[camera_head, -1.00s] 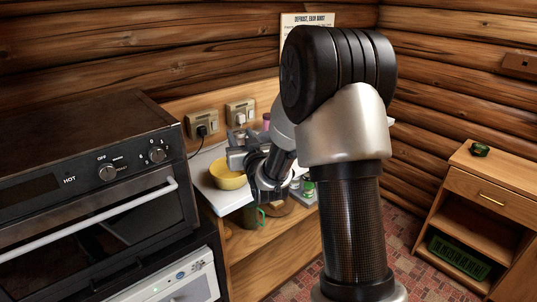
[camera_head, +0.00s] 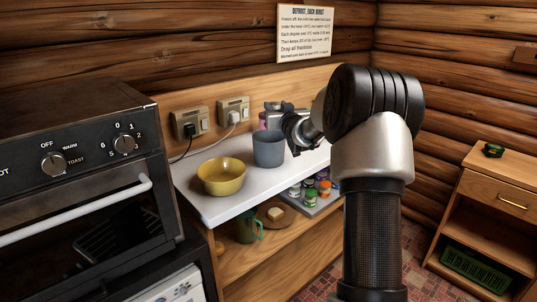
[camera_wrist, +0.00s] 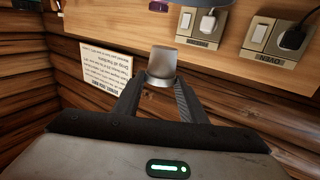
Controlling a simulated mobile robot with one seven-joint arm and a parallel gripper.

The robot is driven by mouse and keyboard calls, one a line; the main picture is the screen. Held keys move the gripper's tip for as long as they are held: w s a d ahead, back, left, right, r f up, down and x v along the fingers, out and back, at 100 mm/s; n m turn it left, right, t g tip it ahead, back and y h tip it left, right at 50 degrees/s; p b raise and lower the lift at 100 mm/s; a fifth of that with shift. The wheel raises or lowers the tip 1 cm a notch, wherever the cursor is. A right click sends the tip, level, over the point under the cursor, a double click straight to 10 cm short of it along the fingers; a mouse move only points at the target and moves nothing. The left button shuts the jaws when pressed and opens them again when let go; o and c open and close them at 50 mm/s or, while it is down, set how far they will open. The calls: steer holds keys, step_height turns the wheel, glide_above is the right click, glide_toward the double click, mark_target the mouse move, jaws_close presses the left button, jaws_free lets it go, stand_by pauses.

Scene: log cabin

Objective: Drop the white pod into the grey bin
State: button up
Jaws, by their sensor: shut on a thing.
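The white pod (camera_wrist: 162,64) is a small pale cylinder between my fingertips in the wrist view. My gripper (camera_head: 276,110) is shut on it, in front of the log wall. The grey bin (camera_head: 269,150) is an open blue-grey tub on the white counter. In the head view my gripper shows just above and behind the bin's rim, and the pod cannot be made out clearly there. In the wrist view a dark blue-grey curved edge (camera_wrist: 200,3) at the top looks like part of the bin.
A yellow bowl (camera_head: 221,177) stands left of the bin on the white counter (camera_head: 205,206). A pink item (camera_head: 262,120) is behind the bin. Small jars (camera_head: 310,189) sit on a tray below.

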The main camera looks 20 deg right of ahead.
step_height(320, 180, down, 4)
steer(key=shift+r+b, duration=0.1)
steer(key=shift+b, duration=0.55)
steer(key=o, duration=1.1)
steer(key=shift+s, duration=0.1)
steer(key=s+a, duration=0.2)
steer(key=s, duration=1.5)
steer(key=shift+a, duration=0.15)
